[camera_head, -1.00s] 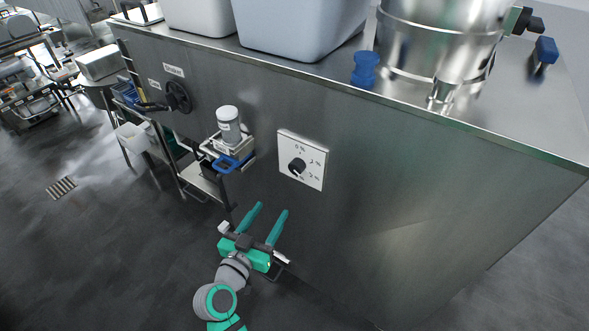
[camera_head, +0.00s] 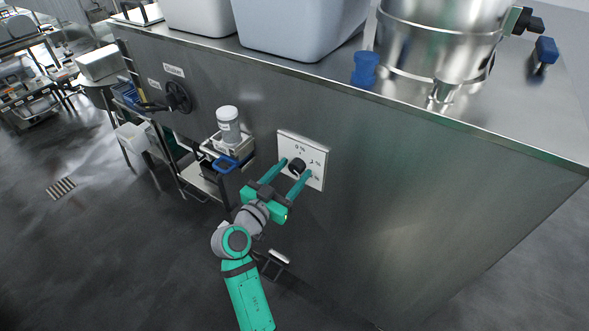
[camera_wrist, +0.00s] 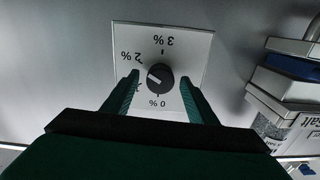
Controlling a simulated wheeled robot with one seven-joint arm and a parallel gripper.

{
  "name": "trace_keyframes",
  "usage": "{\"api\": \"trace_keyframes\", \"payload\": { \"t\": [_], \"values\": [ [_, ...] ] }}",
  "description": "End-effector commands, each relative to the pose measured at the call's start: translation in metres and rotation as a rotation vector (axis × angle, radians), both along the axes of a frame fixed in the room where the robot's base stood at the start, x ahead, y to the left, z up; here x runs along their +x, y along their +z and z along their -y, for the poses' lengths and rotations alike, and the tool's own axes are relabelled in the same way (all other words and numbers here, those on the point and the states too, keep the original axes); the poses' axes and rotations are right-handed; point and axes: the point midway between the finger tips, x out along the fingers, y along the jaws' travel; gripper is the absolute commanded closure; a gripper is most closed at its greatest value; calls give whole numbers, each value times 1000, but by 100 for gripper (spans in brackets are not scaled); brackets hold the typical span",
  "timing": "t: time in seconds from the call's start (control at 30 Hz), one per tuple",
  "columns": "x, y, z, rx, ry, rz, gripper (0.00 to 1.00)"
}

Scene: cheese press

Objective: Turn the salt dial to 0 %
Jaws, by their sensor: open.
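The salt dial is a black round knob (camera_head: 297,165) on a white square plate (camera_head: 316,152) fixed to the steel side panel. In the wrist view the knob (camera_wrist: 160,77) appears upside down, with 0 % below it, 3 % above and 2 % at upper left. The white pointer line on the knob points left and slightly up, near the 2 % side. The mark at lower left is partly hidden by a finger. My gripper (camera_head: 295,168) is open, its teal fingers on either side of the knob; in the wrist view the gripper (camera_wrist: 160,78) shows gaps beside the knob.
A holder with a white-capped shaker (camera_head: 229,125) and blue-handled item (camera_head: 228,163) juts out left of the plate. A black handwheel (camera_head: 178,97) is farther left. The panel right of the plate is bare. A steel vessel (camera_head: 435,45) stands on top.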

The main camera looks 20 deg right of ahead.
Motion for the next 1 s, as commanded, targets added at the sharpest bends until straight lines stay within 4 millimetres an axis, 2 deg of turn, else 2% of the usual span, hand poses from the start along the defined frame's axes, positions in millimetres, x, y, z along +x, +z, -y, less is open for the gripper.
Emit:
{"api": "trace_keyframes", "payload": {
  "t": [0.17,0.47,0.5,0.67,1.0],
  "values": [
    [8,-1,11,1,-1,-1,47],
    [10,0,12,1,1,-1,47],
    [10,0,12,1,1,-1,50],
    [10,0,12,1,1,-1,88],
    [10,0,12,-19,1,-26,88]
  ]
}}
